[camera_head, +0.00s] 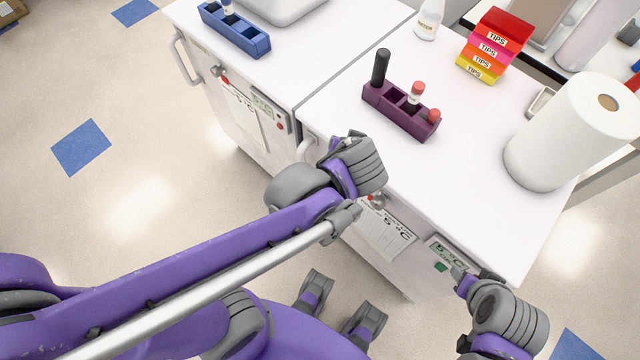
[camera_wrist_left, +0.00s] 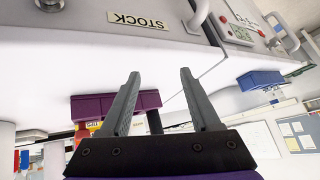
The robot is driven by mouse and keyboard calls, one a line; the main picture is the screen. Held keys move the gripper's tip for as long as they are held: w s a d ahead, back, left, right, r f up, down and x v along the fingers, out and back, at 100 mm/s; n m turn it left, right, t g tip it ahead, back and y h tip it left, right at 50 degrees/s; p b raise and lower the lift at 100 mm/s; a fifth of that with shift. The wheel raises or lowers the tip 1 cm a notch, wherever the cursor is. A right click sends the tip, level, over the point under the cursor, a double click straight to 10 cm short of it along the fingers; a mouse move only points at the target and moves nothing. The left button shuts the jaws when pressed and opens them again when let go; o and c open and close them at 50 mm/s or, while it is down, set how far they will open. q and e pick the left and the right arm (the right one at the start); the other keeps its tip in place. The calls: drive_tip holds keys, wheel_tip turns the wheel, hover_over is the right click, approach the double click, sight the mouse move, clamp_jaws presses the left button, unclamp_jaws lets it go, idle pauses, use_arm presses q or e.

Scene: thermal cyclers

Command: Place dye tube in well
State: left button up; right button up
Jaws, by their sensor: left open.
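A purple rack (camera_head: 398,112) stands on the right white cabinet. It holds a tall black tube (camera_head: 380,67) at its left end and two red-capped tubes (camera_head: 416,94) (camera_head: 433,116) toward its right end. A dark well (camera_head: 394,97) between them looks empty. I cannot tell which tube is the dye tube. My left gripper is open and empty in the left wrist view (camera_wrist_left: 160,74); its fingers are mostly hidden in the head view. The left wrist is at the cabinet's front edge, short of the rack. My right gripper (camera_head: 466,285) is low by the cabinet front; its jaws are unclear.
A blue rack (camera_head: 236,32) with a tube stands on the left cabinet. A paper roll (camera_head: 572,135), a TIPS box stack (camera_head: 494,45) and a white bottle (camera_head: 429,20) stand around the purple rack. The cabinet top (camera_head: 445,190) in front of the rack is clear.

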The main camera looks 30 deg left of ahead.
use_arm(q)
drive_tip(key=s+f+m+g+h, duration=0.1)
drive_tip(key=s+f+h, duration=0.3)
drive_tip(key=s, duration=0.7)
drive_tip(key=shift+s+a+f+m+g, duration=0.15)
drive_tip(key=shift+a+f+m+g, duration=0.2)
drive_tip(key=shift+m, duration=0.55)
